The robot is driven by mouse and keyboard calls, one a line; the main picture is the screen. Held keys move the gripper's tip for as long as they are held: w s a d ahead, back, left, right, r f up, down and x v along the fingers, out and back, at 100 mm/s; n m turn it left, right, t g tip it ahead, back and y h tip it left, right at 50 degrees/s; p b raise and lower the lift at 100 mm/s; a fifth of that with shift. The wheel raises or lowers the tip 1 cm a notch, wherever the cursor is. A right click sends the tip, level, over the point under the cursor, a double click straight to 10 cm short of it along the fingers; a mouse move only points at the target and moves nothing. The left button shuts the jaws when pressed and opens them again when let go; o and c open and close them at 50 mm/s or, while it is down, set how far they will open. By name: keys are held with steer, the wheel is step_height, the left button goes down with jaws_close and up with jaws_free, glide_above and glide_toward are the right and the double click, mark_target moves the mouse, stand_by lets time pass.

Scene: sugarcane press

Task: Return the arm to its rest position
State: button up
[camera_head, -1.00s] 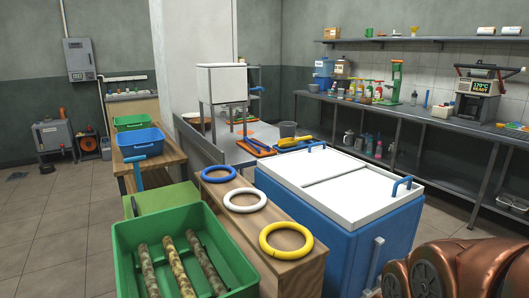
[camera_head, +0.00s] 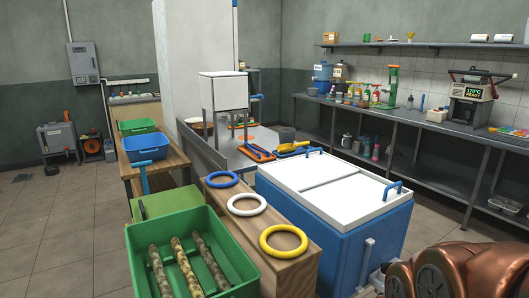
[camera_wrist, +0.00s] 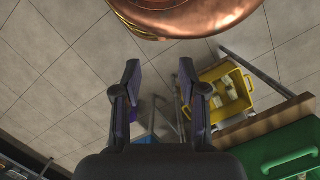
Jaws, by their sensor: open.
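My gripper (camera_wrist: 160,90) shows in the wrist view with its two dark fingers spread apart and nothing between them. It hangs over the tiled floor. A copper-coloured part of my own body (camera_wrist: 185,15) is at the top of that view. In the head view the gripper is not visible. Only copper-coloured parts of my arm (camera_head: 455,275) show at the bottom right corner, beside the blue chest with the white lid (camera_head: 335,185).
A green crate (camera_head: 245,270) holds several cane stalks. Blue, white and yellow rings (camera_head: 283,243) lie on a wooden cabinet. In the wrist view, a yellow bin (camera_wrist: 225,92) and a green container (camera_wrist: 285,150) are right of the gripper.

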step_height(320, 180, up, 18)
steer(key=s+p, duration=0.1)
steer(key=p, duration=1.4)
steer(key=shift+f+t, duration=0.2)
steer(key=shift+t, duration=0.1)
